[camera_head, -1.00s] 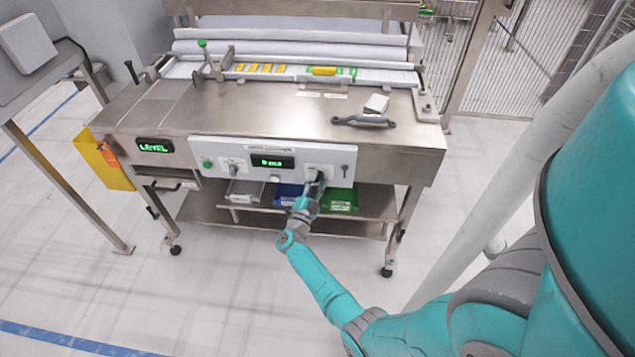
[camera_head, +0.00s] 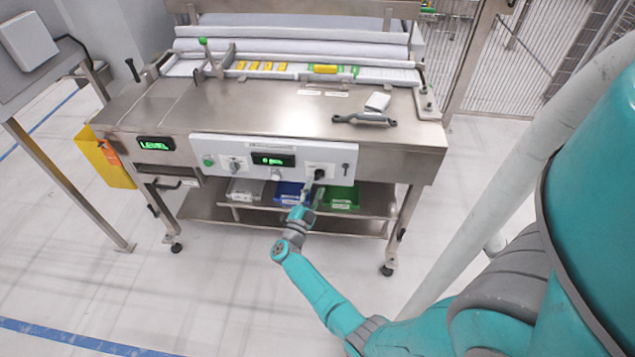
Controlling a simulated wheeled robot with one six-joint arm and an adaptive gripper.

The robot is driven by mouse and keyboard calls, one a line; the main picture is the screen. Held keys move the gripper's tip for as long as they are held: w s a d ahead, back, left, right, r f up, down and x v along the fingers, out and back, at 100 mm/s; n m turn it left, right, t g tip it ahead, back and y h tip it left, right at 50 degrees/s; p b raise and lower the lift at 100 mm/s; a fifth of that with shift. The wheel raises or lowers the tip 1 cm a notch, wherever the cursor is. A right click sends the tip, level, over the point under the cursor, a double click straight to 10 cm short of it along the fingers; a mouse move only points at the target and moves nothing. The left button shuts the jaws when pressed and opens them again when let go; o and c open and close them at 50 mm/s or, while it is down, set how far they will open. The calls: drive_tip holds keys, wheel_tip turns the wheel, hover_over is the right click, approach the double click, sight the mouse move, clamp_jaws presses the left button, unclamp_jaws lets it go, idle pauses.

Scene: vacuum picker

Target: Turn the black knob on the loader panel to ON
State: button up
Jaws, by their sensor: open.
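The loader panel (camera_head: 230,149) is a pale plate on the front face of the steel bench. The black knob (camera_head: 319,173) is near its right end, small and dark; its exact pointing direction is too small to read. My gripper (camera_head: 314,188) is open just below and in front of the knob, apart from it as far as I can tell. My teal arm reaches up to it from the lower right. A green-lit display (camera_head: 273,160) sits left of the knob on the panel.
Green (camera_head: 342,198) and blue (camera_head: 288,194) bins stand on the shelf under the panel, close behind my gripper. A green button (camera_head: 208,161) and a key-like switch (camera_head: 346,168) are also on the panel. Floor in front is clear.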

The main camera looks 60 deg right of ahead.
drive_tip(key=v, duration=0.8)
idle(0.4)
drive_tip(key=s+a+r+n+t+y, duration=0.45)
drive_tip(key=s+a+n+y, duration=0.2)
drive_tip(key=a, duration=0.35)
drive_tip(key=s+a+r+n+t+y, duration=0.3)
drive_tip(key=s+a+n+t+y, duration=0.25)
drive_tip(key=s+a+n, duration=0.3)
drive_tip(key=s+a+r+n+t+y, duration=0.45)
drive_tip(key=s+a+n+t, duration=0.2)
drive_tip(key=a, duration=0.45)
drive_tip(key=s+a+r+n+g+y, duration=0.3)
drive_tip(key=s+r+n+g+y, duration=0.1)
drive_tip(key=s, duration=0.4)
wheel_tip(320, 180, up, 3)
drive_tip(key=shift+a+f+n, duration=0.1)
drive_tip(key=shift+a+n, duration=0.3)
drive_tip(key=shift+n, duration=0.05)
